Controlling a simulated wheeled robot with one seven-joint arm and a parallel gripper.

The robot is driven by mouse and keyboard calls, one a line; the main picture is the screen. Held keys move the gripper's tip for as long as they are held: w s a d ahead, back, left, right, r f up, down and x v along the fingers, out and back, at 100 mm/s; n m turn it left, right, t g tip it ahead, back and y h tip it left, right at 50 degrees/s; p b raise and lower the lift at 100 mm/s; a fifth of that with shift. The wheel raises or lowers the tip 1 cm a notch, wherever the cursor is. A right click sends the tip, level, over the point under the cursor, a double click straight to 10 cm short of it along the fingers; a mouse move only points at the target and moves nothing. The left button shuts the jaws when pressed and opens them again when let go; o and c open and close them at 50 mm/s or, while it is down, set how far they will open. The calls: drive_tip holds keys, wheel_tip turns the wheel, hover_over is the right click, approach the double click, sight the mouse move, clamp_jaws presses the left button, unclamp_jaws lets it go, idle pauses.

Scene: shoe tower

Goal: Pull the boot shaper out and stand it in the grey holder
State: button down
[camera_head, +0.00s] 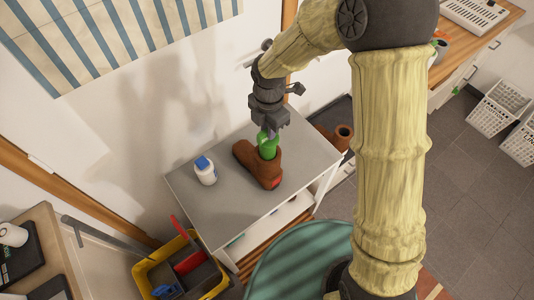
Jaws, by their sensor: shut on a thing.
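My gripper (268,131) points down over the boot and is shut on the top of the shaper. I cannot clearly make out the grey holder; a small grey cup-like thing (441,48) stands on the wooden counter at the upper right.
A white bottle with a blue cap (206,170) stands left of the boot on the table (225,215). Another brown boot (342,135) is beyond the table's right edge. A yellow bin (160,272) stands at lower left. White baskets (497,107) are at right.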

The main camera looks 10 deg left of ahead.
drive_tip(key=shift+r+p, duration=2)
drive_tip(key=shift+r, duration=0.35)
drive_tip(key=shift+w, duration=0.1)
